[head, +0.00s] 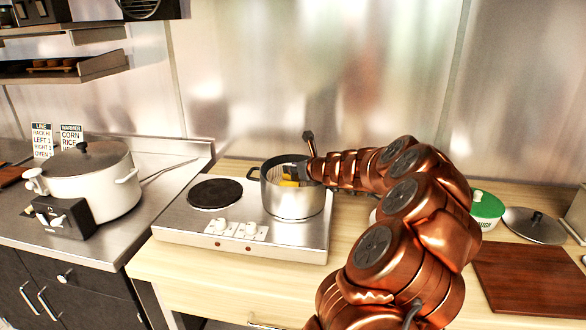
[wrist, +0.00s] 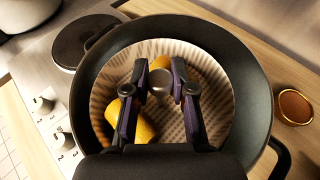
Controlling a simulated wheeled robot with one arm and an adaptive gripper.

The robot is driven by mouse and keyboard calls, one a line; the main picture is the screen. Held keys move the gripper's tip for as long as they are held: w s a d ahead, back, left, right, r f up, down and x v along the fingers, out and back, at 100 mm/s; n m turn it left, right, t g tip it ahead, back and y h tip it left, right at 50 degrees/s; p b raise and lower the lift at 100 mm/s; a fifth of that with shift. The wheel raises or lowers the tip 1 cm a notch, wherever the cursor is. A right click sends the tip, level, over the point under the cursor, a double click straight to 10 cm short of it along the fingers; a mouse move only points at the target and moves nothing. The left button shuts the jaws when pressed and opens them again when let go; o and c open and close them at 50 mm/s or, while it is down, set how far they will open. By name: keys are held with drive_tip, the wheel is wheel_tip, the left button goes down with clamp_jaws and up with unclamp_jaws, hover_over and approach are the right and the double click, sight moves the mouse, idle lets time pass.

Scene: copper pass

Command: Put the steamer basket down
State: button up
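The steamer basket (wrist: 212,75), pale and ribbed with a round metal centre post (wrist: 160,82), sits within the rim of a pot (wrist: 252,85). Yellow pieces of food (wrist: 143,125) lie in it. In the head view the steel pot (head: 292,201) stands on the right plate of the hob. My gripper (wrist: 161,72) reaches down into the pot, its two fingers closed on either side of the centre post. The head view shows yellow food (head: 289,182) inside the pot; my arm hides part of its right side. I cannot tell whether the basket touches the pot's bottom.
The two-plate hob (head: 185,232) has a bare left plate (head: 215,193). A white cooker (head: 92,190) stands on the left counter. On the right are a green-lidded container (head: 487,206), a pot lid (head: 535,225) and a brown board (head: 530,279). An amber-topped jar (wrist: 295,106) is beside the pot.

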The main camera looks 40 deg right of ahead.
drive_tip(key=o, duration=0.5)
drive_tip(key=shift+a+f, duration=0.1)
drive_tip(key=shift+f, duration=0.45)
drive_tip(key=shift+c, duration=0.2)
drive_tip(key=shift+a, duration=0.1)
drive_tip(key=shift+f, duration=0.1)
drive_tip(key=shift+r, duration=0.25)
drive_tip(key=r+v, duration=0.1)
drive_tip(key=v, duration=1.1)
drive_tip(key=shift+r+b, duration=0.25)
drive_tip(key=shift+b, duration=0.15)
drive_tip(key=shift+w, duration=0.1)
